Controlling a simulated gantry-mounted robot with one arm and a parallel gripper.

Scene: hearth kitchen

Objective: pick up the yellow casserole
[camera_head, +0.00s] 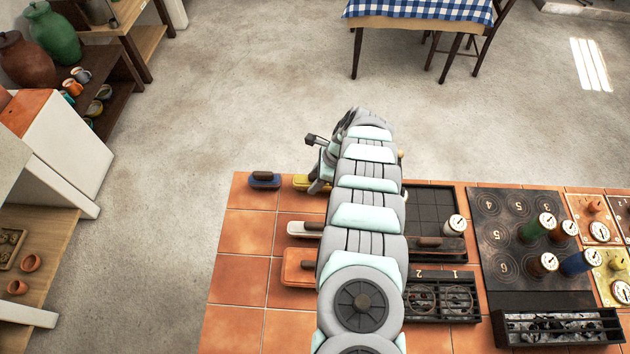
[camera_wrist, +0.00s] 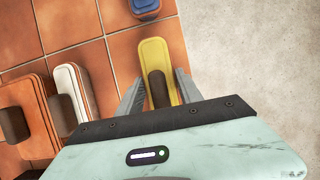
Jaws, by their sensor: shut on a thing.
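The yellow casserole (camera_wrist: 153,52) is a long, round-cornered yellow piece with a brown handle on top. It lies between the two fingers of my gripper (camera_wrist: 159,78) in the wrist view. The fingers are shut on its sides, and my gripper body hides its near end. In the head view only the yellow end (camera_head: 301,181) shows at the far left part of the tiled counter, beside my gripper (camera_head: 319,186). My arm hides the rest. I cannot tell whether it is clear of the tiles.
A blue piece (camera_head: 264,184) stands left of the yellow one. White (camera_head: 299,229) and orange (camera_head: 296,268) pieces with brown handles stand nearer. A stove top (camera_head: 490,205) with several knobbed jars is at right. The counter's far edge is close; its left tiles (camera_head: 243,258) are free.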

